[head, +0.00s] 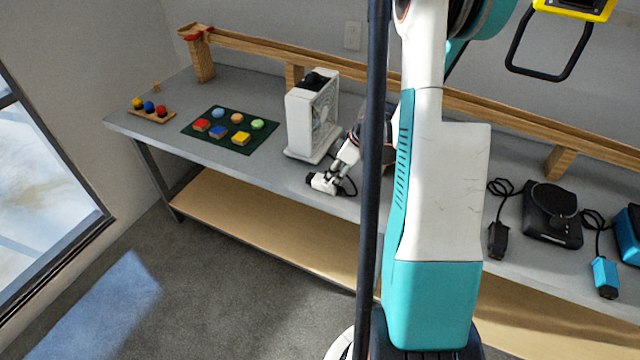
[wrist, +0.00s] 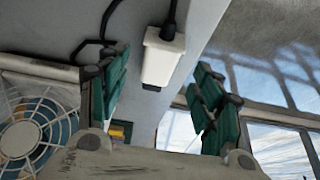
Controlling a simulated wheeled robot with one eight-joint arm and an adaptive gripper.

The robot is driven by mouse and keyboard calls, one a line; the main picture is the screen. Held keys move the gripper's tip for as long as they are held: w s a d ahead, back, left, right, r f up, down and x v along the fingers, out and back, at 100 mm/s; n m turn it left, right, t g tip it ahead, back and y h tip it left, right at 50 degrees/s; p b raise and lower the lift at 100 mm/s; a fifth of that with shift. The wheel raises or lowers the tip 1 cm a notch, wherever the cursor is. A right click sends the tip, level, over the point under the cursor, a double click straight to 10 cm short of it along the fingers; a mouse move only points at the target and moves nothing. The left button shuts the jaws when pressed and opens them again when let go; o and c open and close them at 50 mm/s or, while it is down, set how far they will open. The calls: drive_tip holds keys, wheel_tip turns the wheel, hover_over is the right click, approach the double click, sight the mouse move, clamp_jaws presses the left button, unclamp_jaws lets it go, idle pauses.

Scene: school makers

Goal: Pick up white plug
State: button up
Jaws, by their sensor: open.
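The white plug (head: 326,183) lies near the front edge of the grey workbench, in front of the white fan. In the wrist view the white plug (wrist: 161,60) shows between my two dark-green fingers, its black cord leaving at the top and its dark end at the bottom. My gripper (wrist: 162,76) is open, with a visible gap on each side of the plug. I cannot tell whether the fingertips are level with it or still above it. In the head view my gripper (head: 343,165) is close above the plug, partly hidden behind my column and arm.
The white fan (head: 313,115) stands close beside the plug, on the left in the wrist view (wrist: 28,128). A green mat (head: 212,143) with coloured blocks lies further left. A black device (head: 551,213) and a blue plug (head: 605,277) lie to the right. A wooden rail (head: 270,48) runs along the back.

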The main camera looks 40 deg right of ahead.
sight(331, 181)
drive_tip(key=b+x, duration=0.1)
drive_tip(key=x, duration=0.3)
drive_tip(key=shift+w+a+f+b, duration=0.1)
drive_tip(key=shift+w+f+b, duration=0.1)
drive_tip(key=shift+f+b, duration=0.15)
drive_tip(key=shift+r, duration=0.1)
drive_tip(key=c, duration=1)
drive_tip(key=shift+c, duration=0.2)
wheel_tip(331, 181, up, 20)
drive_tip(key=p, duration=0.6)
